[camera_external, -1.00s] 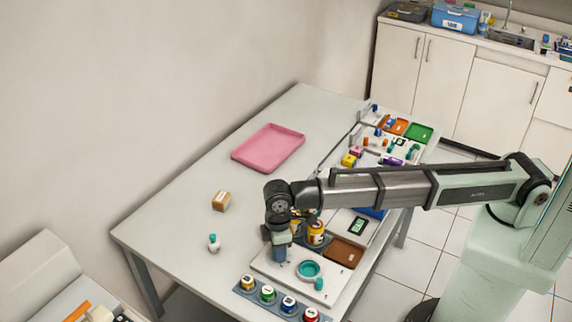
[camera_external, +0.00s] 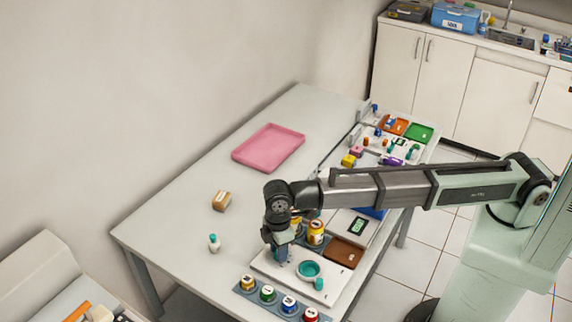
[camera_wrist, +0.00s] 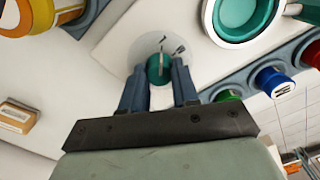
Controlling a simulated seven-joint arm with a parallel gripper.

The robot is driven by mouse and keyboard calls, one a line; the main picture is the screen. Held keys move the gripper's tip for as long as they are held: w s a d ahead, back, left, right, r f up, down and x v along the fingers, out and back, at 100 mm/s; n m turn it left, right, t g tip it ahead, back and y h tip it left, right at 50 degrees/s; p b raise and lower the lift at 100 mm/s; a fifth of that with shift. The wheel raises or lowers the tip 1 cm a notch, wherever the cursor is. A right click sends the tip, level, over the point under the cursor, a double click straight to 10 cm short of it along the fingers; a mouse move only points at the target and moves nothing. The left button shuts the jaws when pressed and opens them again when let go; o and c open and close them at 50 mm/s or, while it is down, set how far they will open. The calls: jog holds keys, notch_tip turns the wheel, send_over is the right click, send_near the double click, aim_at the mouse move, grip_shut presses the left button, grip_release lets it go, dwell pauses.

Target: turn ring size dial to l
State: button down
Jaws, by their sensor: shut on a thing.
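The ring size dial is a teal knob (camera_wrist: 160,70) with a pale pointer, set on a pale round plate (camera_wrist: 148,47) with dark marks. The marks are too small to read surely. The pointer stands roughly up the wrist view. My gripper (camera_wrist: 159,76) has its two blue-grey fingers on either side of the knob and is shut on it. In the external view my gripper (camera_external: 280,257) points down at the back left of the white panel (camera_external: 268,267) on the bench; the knob is hidden there.
A teal bowl (camera_external: 308,269) sits on the panel close to my gripper. Several colored jars (camera_external: 268,293) line the front edge. A yellow jar (camera_external: 316,232) stands just behind the gripper. A carton (camera_external: 221,202) and small bottle (camera_external: 214,243) stand left. A pink tray (camera_external: 268,148) lies farther back.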

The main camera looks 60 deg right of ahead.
jog(key=c, duration=0.8)
grip_release()
jog(key=shift+c, duration=0.2)
jog(key=shift+r, duration=0.1)
notch_tip(320, 180, up, 14)
jog(key=shift+f, duration=0.2)
jog(key=shift+a, duration=0.1)
